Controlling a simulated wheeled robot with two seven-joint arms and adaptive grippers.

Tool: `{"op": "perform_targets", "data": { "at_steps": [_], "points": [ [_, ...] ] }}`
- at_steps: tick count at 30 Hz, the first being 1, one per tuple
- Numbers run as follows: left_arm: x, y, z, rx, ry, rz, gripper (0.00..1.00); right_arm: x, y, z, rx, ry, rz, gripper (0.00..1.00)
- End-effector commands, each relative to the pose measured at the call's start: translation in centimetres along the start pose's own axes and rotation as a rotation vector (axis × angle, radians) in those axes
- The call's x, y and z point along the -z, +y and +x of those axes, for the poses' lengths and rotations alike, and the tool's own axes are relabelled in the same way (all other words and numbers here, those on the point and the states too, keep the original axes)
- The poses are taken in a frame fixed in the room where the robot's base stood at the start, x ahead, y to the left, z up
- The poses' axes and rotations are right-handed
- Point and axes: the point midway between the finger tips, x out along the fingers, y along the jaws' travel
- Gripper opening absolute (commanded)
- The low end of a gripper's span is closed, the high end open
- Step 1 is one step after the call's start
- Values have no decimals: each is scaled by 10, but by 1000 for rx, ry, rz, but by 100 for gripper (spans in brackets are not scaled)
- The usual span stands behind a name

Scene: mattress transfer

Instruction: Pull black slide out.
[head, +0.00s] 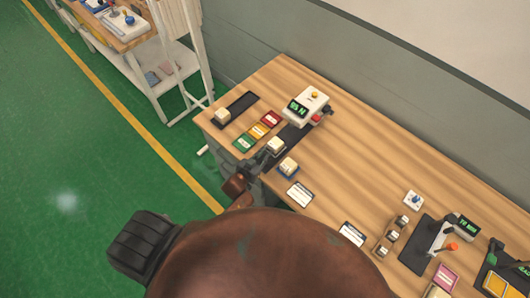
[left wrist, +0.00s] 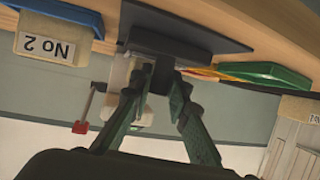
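The black slide (head: 295,136) is a dark strip on the wooden table, running under a white device (head: 306,106) with a green display. A cream block (head: 276,146) sits on its near end. My left gripper (head: 262,160) is at that near end, by the table's front edge. In the left wrist view, the dark slide (left wrist: 185,30) shows at the top with a dark post below it. My left fingers (left wrist: 160,85) stand on either side of the post; whether they press on it is unclear. My right gripper is not in view.
Red, yellow and green trays (head: 258,131) lie left of the slide. A blue-based block (head: 288,166) and a white card (head: 299,194) lie to its right. More devices (head: 440,240) stand at the table's right end. A white shelf (head: 165,60) stands at the back left.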

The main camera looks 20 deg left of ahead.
Motion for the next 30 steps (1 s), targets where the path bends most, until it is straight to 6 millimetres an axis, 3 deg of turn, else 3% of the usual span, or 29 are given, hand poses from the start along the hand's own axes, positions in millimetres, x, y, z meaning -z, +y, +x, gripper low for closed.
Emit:
{"op": "perform_targets", "data": {
  "at_steps": [7, 17, 23, 30],
  "points": [
    [-1, 0, 0, 1, -2, -1, 33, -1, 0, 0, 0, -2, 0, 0],
    [-1, 0, -4, 0, -2, -1, 33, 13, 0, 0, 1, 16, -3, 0],
    [-2, 0, -34, 0, -3, -1, 33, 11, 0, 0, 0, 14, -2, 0],
    [-2, 0, -85, 1, -3, -1, 33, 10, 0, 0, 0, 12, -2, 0]
  ]
}}
